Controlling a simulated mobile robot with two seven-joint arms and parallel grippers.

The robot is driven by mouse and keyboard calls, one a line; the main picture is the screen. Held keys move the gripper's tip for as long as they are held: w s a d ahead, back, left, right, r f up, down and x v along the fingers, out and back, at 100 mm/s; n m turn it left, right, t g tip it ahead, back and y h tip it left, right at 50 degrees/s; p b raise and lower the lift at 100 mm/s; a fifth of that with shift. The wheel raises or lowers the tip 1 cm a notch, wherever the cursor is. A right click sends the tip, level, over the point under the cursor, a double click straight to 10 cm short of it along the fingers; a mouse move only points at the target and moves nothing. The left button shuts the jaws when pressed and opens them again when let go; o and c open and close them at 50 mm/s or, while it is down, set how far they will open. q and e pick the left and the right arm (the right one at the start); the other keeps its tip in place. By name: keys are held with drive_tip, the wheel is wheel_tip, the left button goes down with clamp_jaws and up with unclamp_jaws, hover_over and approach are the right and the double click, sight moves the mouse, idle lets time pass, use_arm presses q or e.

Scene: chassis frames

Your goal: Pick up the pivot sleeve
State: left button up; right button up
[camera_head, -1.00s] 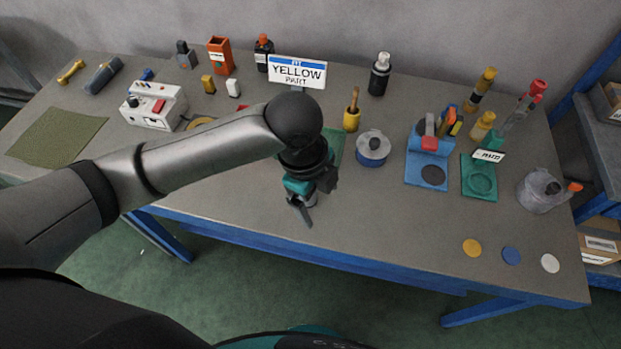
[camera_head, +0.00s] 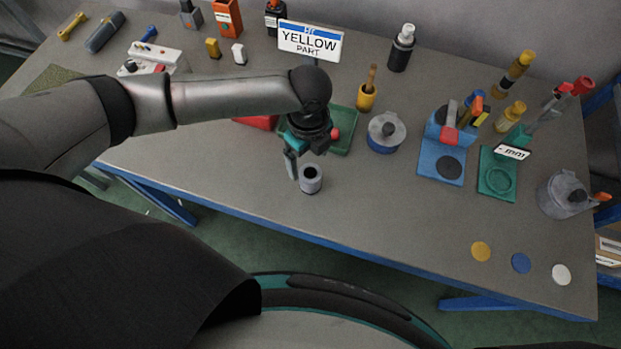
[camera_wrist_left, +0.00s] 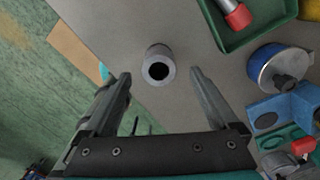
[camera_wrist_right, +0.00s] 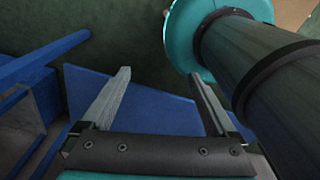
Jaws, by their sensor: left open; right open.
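The pivot sleeve (camera_head: 310,180) is a short grey hollow cylinder with a dark bore. It stands upright on the table near the front edge. It also shows in the left wrist view (camera_wrist_left: 159,66), a little beyond the fingertips and roughly between their lines. My left gripper (camera_head: 301,163) is open and empty, just above and behind the sleeve in the head view; its fingers also show in the left wrist view (camera_wrist_left: 160,75). My right gripper (camera_wrist_right: 159,75) is open and empty in the right wrist view, over a blue surface away from the sleeve. It is not visible in the head view.
A green tray (camera_head: 345,142) with a red-tipped part lies right behind the left gripper. A blue-banded pot (camera_head: 385,133) and a blue fixture (camera_head: 436,168) stand to the right. The grey table (camera_head: 385,215) is clear around the sleeve's front and right.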

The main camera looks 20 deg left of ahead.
sight(310, 173)
use_arm(q)
drive_tip(key=f, duration=0.5)
drive_tip(key=shift+s+d+f, duration=0.25)
drive_tip(key=shift+s+f, duration=0.05)
drive_tip(key=shift+s, duration=0.05)
drive_tip(key=shift+r, duration=0.1)
clamp_jaws()
idle(0.4)
